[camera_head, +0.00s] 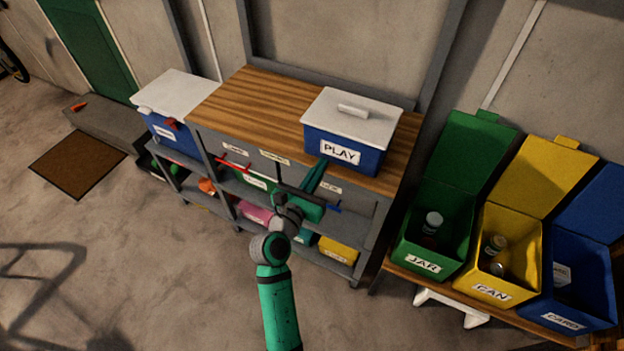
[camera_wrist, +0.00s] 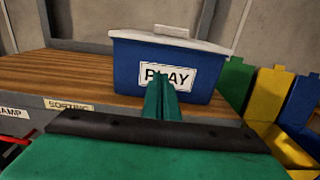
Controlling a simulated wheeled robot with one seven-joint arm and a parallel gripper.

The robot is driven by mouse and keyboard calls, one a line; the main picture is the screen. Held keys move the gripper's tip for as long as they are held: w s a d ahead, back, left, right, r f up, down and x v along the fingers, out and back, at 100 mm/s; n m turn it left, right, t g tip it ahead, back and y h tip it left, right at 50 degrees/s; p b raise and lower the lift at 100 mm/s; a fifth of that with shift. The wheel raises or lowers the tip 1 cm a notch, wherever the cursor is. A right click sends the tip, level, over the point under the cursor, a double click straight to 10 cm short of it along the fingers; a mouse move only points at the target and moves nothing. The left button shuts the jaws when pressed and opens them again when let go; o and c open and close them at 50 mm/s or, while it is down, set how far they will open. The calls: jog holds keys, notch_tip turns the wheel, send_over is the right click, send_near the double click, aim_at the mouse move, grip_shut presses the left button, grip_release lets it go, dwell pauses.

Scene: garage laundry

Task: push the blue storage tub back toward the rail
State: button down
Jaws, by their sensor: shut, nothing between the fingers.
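The blue storage tub (camera_head: 345,143) has a white lid with a handle and a label reading PLAY. It stands upright on the wooden worktop (camera_head: 250,100), towards its right end. It also fills the middle of the wrist view (camera_wrist: 205,75). The grey rail (camera_head: 300,72) runs along the back of the worktop, behind the tub. My gripper (camera_head: 321,164) is shut and empty, with its green fingers pointing at the tub's front face, just below the label. In the wrist view the fingertips (camera_wrist: 161,84) overlap the label; I cannot tell whether they touch it.
A second blue tub with a white lid (camera_head: 170,110) stands left of the worktop. Shelves with labelled bins lie below the worktop. Green (camera_head: 437,225), yellow (camera_head: 508,245) and blue (camera_head: 570,270) open bins stand at the right. The worktop left of the PLAY tub is clear.

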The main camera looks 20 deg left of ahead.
aim_at(334, 145)
jog(key=shift+w+d, duration=0.1)
jog(key=shift+w, duration=2.9)
